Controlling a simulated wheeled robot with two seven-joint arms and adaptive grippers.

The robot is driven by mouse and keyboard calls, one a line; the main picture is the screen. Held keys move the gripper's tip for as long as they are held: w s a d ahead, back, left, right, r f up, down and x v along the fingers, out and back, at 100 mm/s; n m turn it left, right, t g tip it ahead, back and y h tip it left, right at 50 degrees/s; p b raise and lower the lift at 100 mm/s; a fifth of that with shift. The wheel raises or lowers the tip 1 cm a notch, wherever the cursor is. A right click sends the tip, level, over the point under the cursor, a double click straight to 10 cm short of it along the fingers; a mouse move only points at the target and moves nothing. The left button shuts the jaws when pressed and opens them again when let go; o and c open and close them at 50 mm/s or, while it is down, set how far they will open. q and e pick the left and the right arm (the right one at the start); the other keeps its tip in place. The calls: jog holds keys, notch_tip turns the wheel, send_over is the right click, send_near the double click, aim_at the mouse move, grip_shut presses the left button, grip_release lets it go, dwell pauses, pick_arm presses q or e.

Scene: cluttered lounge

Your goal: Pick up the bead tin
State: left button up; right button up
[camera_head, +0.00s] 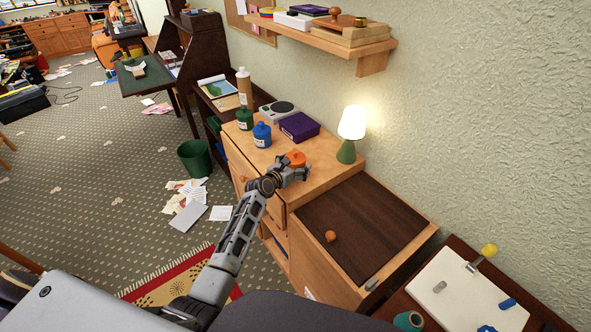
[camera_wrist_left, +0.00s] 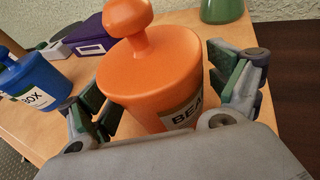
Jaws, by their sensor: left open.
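The bead tin (camera_wrist_left: 158,75) is an orange lidded tin with a round knob and a white label that reads "BEA", the rest being hidden. It stands on the wooden cabinet top; its orange top also shows in the head view (camera_head: 296,157), partly behind my left gripper. My left gripper (camera_head: 297,172) is open, with one finger on each side of the tin in the left wrist view (camera_wrist_left: 165,95). I cannot tell whether the fingers touch it. My right gripper is not in view.
On the cabinet top (camera_head: 327,173) stand a blue tin (camera_head: 262,135), a green tin (camera_head: 245,119), a purple box (camera_head: 299,127) and a lit lamp (camera_head: 350,135). A dark-topped cabinet (camera_head: 375,225) adjoins at right. A shelf (camera_head: 330,38) hangs above.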

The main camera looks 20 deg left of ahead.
aim_at(295, 150)
pick_arm(q)
jog(key=shift+c, duration=0.9)
jog(key=c, duration=0.5)
jog(key=shift+c, duration=1.1)
jog(key=c, duration=0.7)
jog(key=shift+c, duration=1.3)
jog(key=shift+r, duration=0.55)
notch_tip(295, 150, up, 4)
jog(key=shift+r+p, duration=0.2)
jog(key=shift+p, duration=0.45)
notch_tip(295, 150, up, 3)
jog(key=shift+r, duration=0.15)
jog(key=shift+r+p, duration=0.3)
jog(key=shift+r, duration=0.35)
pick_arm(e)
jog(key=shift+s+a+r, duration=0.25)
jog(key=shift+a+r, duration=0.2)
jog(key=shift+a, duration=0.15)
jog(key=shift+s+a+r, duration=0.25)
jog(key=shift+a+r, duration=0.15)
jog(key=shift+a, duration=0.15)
